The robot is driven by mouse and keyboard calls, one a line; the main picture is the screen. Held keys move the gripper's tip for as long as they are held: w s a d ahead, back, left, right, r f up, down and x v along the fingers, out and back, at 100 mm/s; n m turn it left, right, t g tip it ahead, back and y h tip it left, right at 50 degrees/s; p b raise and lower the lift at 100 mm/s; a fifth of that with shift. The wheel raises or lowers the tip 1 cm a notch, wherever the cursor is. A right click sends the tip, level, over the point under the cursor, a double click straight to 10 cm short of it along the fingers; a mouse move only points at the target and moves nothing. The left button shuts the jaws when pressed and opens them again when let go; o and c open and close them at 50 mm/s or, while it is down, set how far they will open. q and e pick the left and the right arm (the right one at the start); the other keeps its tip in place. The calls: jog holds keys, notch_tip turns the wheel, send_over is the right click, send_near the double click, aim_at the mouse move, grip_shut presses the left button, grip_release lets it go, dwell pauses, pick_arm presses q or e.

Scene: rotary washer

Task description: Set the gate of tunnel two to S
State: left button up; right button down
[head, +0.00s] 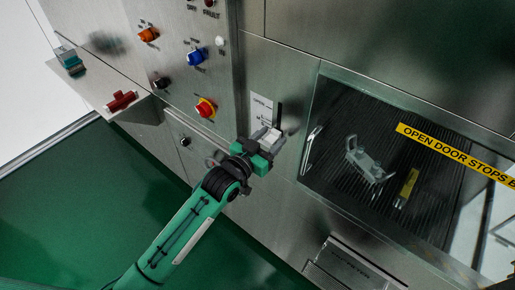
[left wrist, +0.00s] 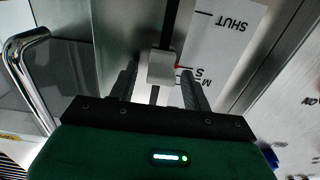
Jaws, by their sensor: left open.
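The gate's slider is a pale block-shaped knob (left wrist: 161,67) on a dark vertical slot, which also shows in the head view (head: 279,112). Beside it is a white label plate (left wrist: 222,45) reading SHUT, S and M in the left wrist view, upside down. In the head view the plate (head: 262,104) shows OPEN at its top. A small red pointer at the knob's side is level with or very near the S mark. My left gripper (head: 268,137) is open, its fingers (left wrist: 161,88) on either side of the knob, with gaps visible. My right gripper is not in view.
A glass door with a handle (head: 311,150) is right of the slider; a grey cradle (head: 367,162) and yellow piece (head: 407,188) show behind it. Left are an orange knob (head: 149,34), blue knob (head: 196,58) and red-yellow knob (head: 206,107). A shelf (head: 88,84) holds a red object (head: 121,101).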

pick_arm(q)
jog(key=b+v, duration=0.3)
jog(key=v, duration=1)
jog(key=shift+b, duration=0.35)
jog(key=shift+s+a, duration=0.15)
